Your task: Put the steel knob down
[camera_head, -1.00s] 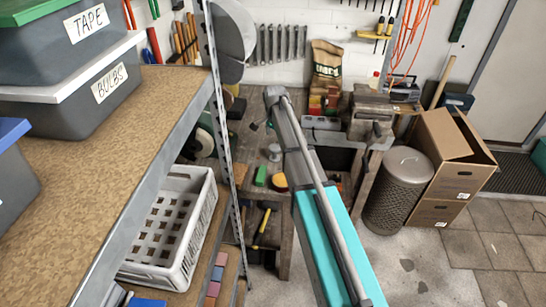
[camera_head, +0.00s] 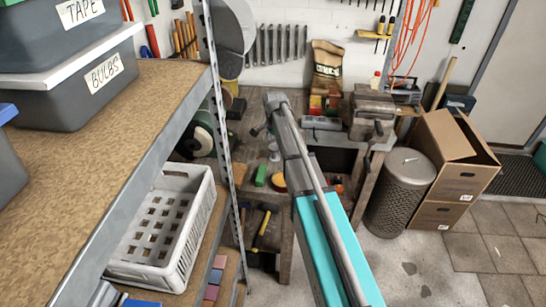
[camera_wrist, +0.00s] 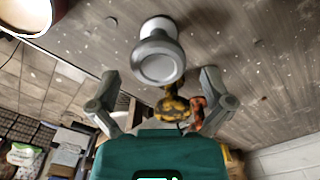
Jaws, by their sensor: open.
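The steel knob (camera_wrist: 158,54) is a shiny, rounded grey piece in the wrist view, with its wide round end facing the camera. It appears to stand on the wooden workbench top (camera_wrist: 255,60). My gripper (camera_wrist: 160,82) is open, its two fingers spread to either side below the knob in the picture. Neither finger appears to touch it. A small grey round shape in the head view (camera_head: 274,152) looks like the knob on the bench, left of my arm.
A vise (camera_head: 371,113) is fixed on the bench's right side. A green block (camera_head: 261,176) and a yellow-orange round item (camera_head: 279,181) lie near the arm. Shelving with a white crate (camera_head: 160,232) stands left. A mesh bin (camera_head: 400,195) and cardboard boxes (camera_head: 452,165) stand right.

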